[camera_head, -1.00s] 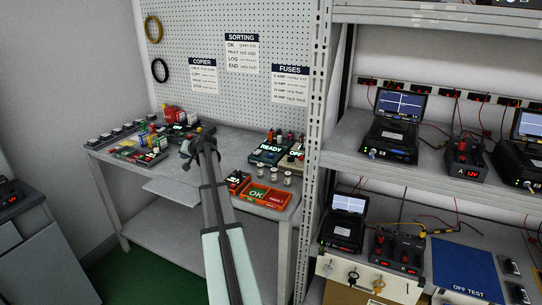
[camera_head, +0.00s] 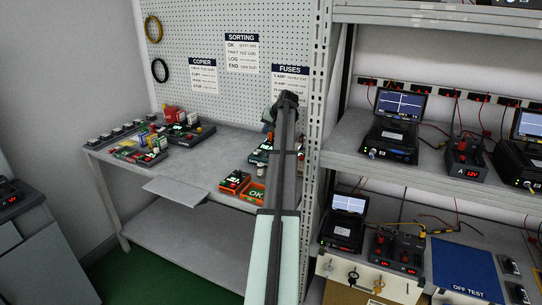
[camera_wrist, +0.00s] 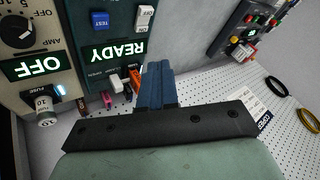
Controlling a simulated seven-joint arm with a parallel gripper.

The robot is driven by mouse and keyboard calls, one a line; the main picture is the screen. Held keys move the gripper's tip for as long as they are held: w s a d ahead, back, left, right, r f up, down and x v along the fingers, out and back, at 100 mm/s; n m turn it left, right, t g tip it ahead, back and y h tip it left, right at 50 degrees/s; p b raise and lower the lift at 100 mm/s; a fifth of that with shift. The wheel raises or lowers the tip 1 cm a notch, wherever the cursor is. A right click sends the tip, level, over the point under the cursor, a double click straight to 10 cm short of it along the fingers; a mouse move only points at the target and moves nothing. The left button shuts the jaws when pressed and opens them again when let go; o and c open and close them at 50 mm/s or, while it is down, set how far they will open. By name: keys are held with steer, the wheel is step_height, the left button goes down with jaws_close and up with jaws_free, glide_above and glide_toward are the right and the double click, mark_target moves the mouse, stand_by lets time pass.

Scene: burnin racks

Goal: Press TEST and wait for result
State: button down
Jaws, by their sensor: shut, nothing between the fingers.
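The tester (camera_wrist: 92,62) with a lit READY display fills the upper left of the wrist view. Its blue TEST button (camera_wrist: 100,20) sits beside a white button (camera_wrist: 146,18). In the head view the tester (camera_head: 260,157) is partly hidden behind my arm. My gripper (camera_wrist: 155,72) is shut and empty, its blue fingers together. It is over the tester's end of the bench, apart from the TEST button in the wrist view. In the head view the gripper (camera_head: 268,118) is small and mostly behind my arm.
A grey unit (camera_wrist: 28,75) showing OFF, with a knob and a fuse holder, stands beside the tester. An orange tray (camera_head: 250,192) marked OK lies near the bench (camera_head: 205,165) front. The copier unit (camera_head: 190,132) is at the back left. A rack post (camera_head: 312,150) stands close on the right.

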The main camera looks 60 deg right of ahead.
steer(key=shift+s+d+r, duration=0.15)
steer(key=shift+s+d, duration=0.15)
steer(key=shift+s, duration=0.3)
steer(key=shift+s+d+r, duration=0.15)
steer(key=shift+s+d, duration=0.1)
steer(key=shift+s, duration=0.3)
steer(key=shift+f, duration=0.15)
steer(key=shift+f, duration=4.25)
steer(key=shift+f, duration=0.9)
steer(key=shift+r, duration=0.9)
steer(key=shift+r, duration=0.1)
steer(key=shift+r, duration=2.4)
